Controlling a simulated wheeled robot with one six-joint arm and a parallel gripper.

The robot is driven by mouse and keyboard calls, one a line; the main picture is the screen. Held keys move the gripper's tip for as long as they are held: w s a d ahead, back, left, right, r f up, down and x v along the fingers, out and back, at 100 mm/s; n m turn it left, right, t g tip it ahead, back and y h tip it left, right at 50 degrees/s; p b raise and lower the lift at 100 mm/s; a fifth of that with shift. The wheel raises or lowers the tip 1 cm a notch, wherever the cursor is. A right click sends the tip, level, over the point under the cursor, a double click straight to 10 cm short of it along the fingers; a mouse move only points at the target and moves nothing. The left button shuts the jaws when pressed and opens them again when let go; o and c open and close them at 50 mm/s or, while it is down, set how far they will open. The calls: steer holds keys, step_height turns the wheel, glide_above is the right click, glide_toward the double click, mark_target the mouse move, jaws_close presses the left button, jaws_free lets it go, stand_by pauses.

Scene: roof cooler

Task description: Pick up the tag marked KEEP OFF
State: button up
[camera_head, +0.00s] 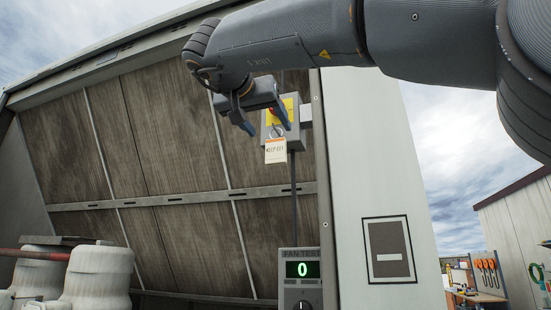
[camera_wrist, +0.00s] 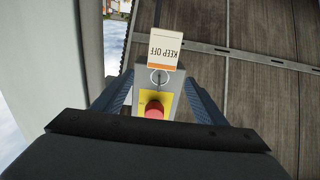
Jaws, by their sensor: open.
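The KEEP OFF tag (camera_head: 275,150) is a small white card with an orange band. It hangs at the front of a grey switch box (camera_head: 298,134) with a yellow plate. In the wrist view the tag (camera_wrist: 166,47) appears upside down, beyond a ring-shaped part (camera_wrist: 159,76) on the box. A red button (camera_wrist: 154,109) on the yellow plate lies nearer the wrist camera. My gripper (camera_head: 267,127) is open, its fingers spread in front of the box and partly covering it in the head view. In the wrist view the tag lies beyond the fingertips, with nothing between the fingers touching it visibly.
A FAN TEST panel (camera_head: 302,270) with a green 0 display and a dial is below the box. Brown panels (camera_head: 165,155) fill the left. A pale wall (camera_head: 360,170) is at right.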

mark_target(275, 139)
steer(key=x, duration=0.1)
steer(key=p+x, duration=0.1)
steer(key=x, duration=0.3)
steer(key=shift+f+p, duration=0.25)
steer(key=shift+p, duration=0.05)
steer(key=shift+a, duration=0.1)
steer(key=shift+c, duration=0.2)
steer(key=c, duration=1.1)
